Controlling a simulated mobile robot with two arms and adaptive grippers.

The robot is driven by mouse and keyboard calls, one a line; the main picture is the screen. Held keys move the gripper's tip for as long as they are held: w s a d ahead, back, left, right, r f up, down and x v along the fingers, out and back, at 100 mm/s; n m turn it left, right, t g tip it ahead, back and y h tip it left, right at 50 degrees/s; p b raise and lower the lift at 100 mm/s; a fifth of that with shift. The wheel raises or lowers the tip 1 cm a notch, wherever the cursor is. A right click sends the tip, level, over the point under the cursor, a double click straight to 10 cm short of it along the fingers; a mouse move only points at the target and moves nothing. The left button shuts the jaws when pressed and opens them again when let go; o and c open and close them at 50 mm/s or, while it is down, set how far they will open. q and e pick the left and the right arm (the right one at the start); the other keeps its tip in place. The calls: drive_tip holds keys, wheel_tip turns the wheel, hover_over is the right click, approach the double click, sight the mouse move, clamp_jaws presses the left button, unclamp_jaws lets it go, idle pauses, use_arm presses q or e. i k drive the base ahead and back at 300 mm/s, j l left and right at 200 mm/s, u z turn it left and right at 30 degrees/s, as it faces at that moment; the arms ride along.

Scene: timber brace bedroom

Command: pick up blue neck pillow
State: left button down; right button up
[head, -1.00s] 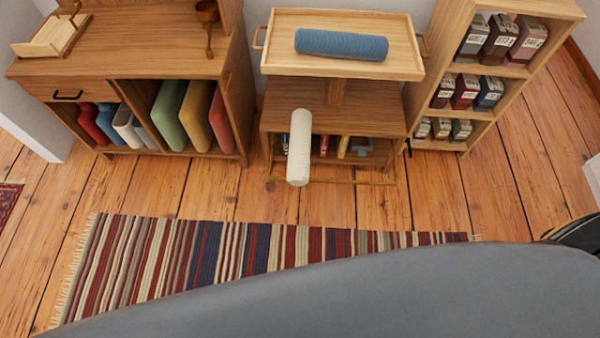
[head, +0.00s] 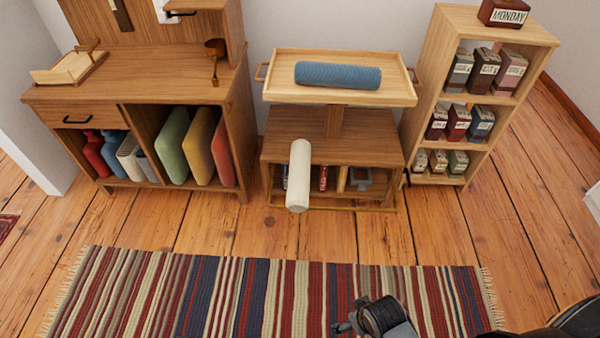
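The blue neck pillow (head: 338,75) is a ribbed blue cylinder. It lies on its side, lengthwise across the raised wooden tray (head: 290,91) at the back middle of the head view. Nothing is touching it except the tray. Dark and grey parts that look like my own arm show at the bottom edge, far from the pillow.
A cream roll (head: 299,175) juts forward from the wooden stand (head: 335,155) below the tray. A wooden cabinet (head: 150,92) stands left, and a shelf (head: 432,110) of labelled boxes stands right. A striped rug (head: 270,295) lies on the open floor in front.

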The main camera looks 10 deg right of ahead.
sight(329, 74)
drive_tip(key=i+l, duration=0.8)
drive_tip(key=i, duration=0.1)
